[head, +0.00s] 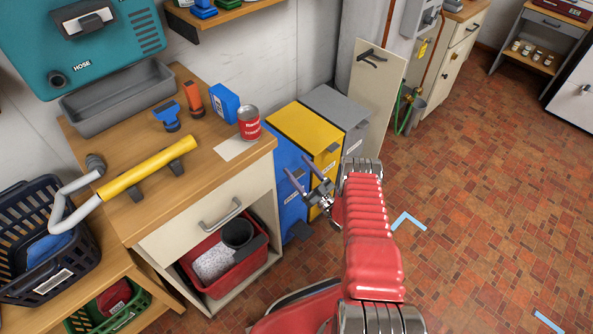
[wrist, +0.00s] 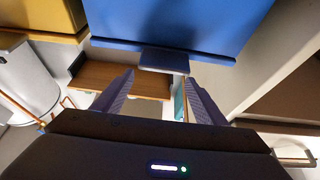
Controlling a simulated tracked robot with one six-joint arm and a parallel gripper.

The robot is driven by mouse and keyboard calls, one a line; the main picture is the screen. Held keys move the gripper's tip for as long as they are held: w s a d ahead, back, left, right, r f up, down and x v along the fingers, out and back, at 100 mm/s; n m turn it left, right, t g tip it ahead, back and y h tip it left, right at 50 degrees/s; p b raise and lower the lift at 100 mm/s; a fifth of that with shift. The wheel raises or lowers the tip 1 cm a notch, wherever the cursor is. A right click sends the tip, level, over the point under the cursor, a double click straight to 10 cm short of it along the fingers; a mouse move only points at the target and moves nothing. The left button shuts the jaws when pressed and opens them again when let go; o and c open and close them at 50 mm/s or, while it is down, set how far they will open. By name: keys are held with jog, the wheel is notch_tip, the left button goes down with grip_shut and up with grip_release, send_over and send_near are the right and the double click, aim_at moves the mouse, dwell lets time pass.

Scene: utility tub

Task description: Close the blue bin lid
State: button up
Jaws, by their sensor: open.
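The blue bin (head: 283,205) stands in the head view between the wooden counter and the yellow bin. Its upper part is partly hidden by the counter, and I cannot tell clearly how its lid stands. My gripper (head: 297,166) is open and empty in front of the blue and yellow bins. In the wrist view a large blue panel (wrist: 170,25) with a dark tab on its edge fills the top, just beyond the fingers of my gripper (wrist: 160,76). I cannot tell whether this panel is the lid or the bin body. No contact is visible.
The yellow bin (head: 305,130) and grey bin (head: 336,104) stand beside the blue one, both with lids down. The wooden counter (head: 125,215) with a red can (head: 249,124) is at left. Brick-tiled floor (head: 480,190) is open at right.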

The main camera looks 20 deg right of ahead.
jog(key=shift+s, duration=0.1)
jog(key=v, duration=1.3)
jog(key=shift+s+f, duration=0.2)
jog(key=shift+s, duration=0.05)
jog(key=shift+f, duration=0.1)
